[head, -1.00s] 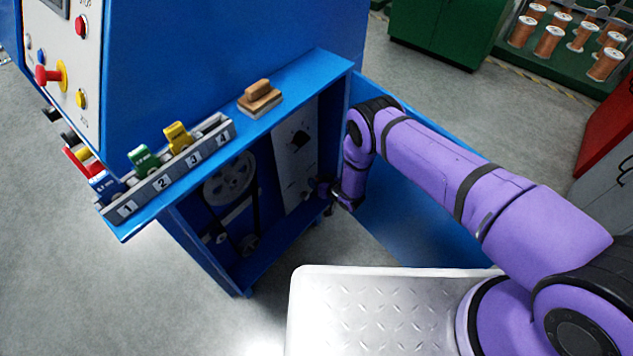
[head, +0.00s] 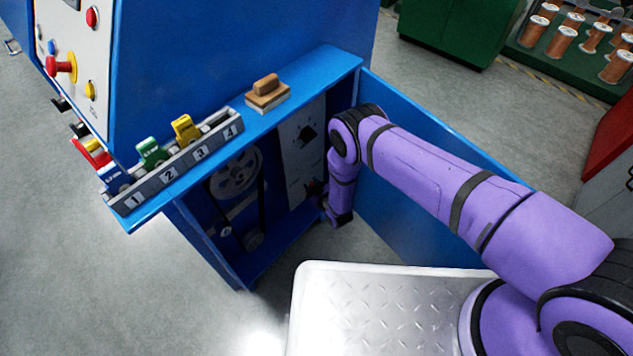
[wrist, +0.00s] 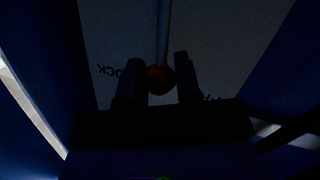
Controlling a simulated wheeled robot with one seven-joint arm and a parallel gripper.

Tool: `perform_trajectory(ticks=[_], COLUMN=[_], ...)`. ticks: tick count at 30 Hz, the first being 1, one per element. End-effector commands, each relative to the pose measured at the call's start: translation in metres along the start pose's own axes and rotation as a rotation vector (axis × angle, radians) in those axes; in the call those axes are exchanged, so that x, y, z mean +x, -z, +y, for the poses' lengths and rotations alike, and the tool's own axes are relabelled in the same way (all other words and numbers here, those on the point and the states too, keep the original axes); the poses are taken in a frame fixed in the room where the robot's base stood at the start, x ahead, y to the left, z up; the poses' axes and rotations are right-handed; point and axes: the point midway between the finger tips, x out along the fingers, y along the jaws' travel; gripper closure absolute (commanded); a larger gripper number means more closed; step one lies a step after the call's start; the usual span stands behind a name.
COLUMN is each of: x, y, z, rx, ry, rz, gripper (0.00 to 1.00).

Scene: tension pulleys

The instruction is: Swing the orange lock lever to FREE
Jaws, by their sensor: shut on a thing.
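The orange lock lever shows in the wrist view as a dark orange round knob (wrist: 159,79) on a thin grey rod (wrist: 163,30) running up the picture. My gripper (wrist: 160,82) has one finger on each side of the knob and is shut on it. Behind it is a pale panel (wrist: 215,45) with dark, upside-down lettering; "OCK" reads at left, and the lettering at right is mostly hidden by a finger. In the head view my gripper (head: 317,190) is inside the open blue cabinet, in front of the pale panel (head: 300,155). The lever cannot be made out there.
Pulleys with a belt (head: 236,180) are left of the panel. The shelf above holds a wooden block (head: 267,92) and a numbered rack (head: 180,160) of coloured tags.

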Motion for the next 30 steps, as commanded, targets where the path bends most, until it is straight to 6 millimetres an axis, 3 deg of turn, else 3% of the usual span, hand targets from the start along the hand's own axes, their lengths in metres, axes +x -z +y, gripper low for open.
perform_trajectory(ticks=[15, 30], x=[-0.006, -0.006], y=[-0.002, -0.003], z=[-0.03, -0.034], rx=[-0.314, -0.374], ry=[-0.105, -0.125], rz=[0.064, 0.076], gripper=[1.0, 1.0])
